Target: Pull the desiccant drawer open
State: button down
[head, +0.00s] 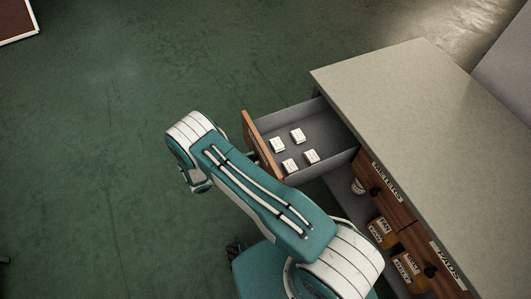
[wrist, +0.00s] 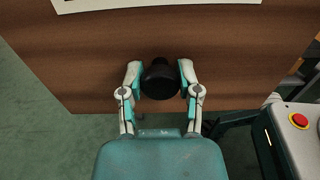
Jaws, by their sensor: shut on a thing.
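The open drawer (head: 262,143) sticks out from the left end of the cabinet in the head view. Its wooden front also fills the upper part of the wrist view (wrist: 90,60). Several small white packets (head: 297,136) lie on its grey floor. In the wrist view my gripper (wrist: 161,78) is shut on the round black knob (wrist: 160,82), one finger on each side of it. The drawer's label is cut off at the top edge of the wrist view, so I cannot read it.
The cabinet (head: 390,95) has a bare pale top. Two closed drawers, labelled METERS (head: 385,185) and PADS (head: 440,260), are to the right. Small labelled boxes (head: 382,232) stand below. Green floor (head: 100,150) is clear to the left. A red button box (wrist: 298,122) is at right in the wrist view.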

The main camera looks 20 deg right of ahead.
jog(key=shift+s+a, duration=0.15)
jog(key=shift+a, duration=1.6)
jog(key=shift+c, duration=1.5)
grip_release()
jog(key=shift+d, duration=0.1)
jog(key=s+a, duration=0.1)
jog(key=a, duration=1.1)
jog(key=shift+s, duration=0.3)
